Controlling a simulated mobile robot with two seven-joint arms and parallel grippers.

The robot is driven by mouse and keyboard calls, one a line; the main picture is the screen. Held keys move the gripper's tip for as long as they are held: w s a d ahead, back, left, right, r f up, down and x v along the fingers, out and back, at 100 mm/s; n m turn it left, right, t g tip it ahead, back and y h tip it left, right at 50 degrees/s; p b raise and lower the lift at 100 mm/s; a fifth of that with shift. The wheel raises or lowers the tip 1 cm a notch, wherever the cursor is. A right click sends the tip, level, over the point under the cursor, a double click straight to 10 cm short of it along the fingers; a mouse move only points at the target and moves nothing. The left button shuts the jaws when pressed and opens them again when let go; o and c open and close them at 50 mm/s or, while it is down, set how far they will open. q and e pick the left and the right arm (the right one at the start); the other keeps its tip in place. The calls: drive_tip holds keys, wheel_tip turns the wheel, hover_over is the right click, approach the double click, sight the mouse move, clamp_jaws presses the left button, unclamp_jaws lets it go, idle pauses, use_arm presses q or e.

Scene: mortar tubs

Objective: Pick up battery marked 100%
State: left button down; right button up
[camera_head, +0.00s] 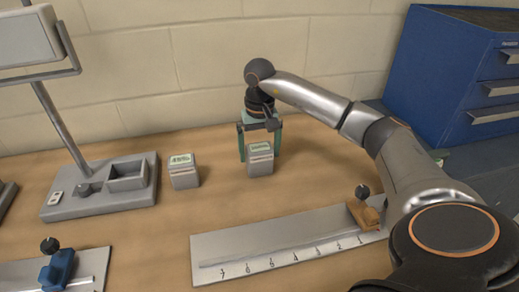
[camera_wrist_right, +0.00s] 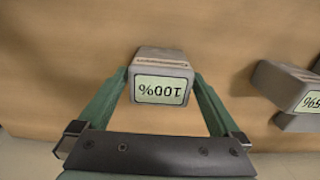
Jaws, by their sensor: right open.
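The battery marked 100% (camera_wrist_right: 160,82) is a grey block with a pale green display, upside down in the right wrist view. In the head view this battery (camera_head: 260,165) stands upright on the wooden table. My right gripper (camera_head: 260,154) is open, with its green fingers on either side of the battery. The wrist view shows the fingers flanking it, with a small gap at least on the right; contact on the left is unclear. A second battery (camera_head: 183,172) stands to the left; its display, partly cut off in the wrist view (camera_wrist_right: 308,102), ends in 9% or similar. My left gripper is out of view.
A grey lamp-like stand with a base tray (camera_head: 103,205) is at the left. A white numbered rail (camera_head: 240,240) with an orange slider (camera_head: 364,213) lies in front. A blue slider (camera_head: 57,270) is front left. A blue drawer cabinet (camera_head: 440,80) stands back right.

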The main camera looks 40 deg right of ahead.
clamp_jaws()
idle(0.8)
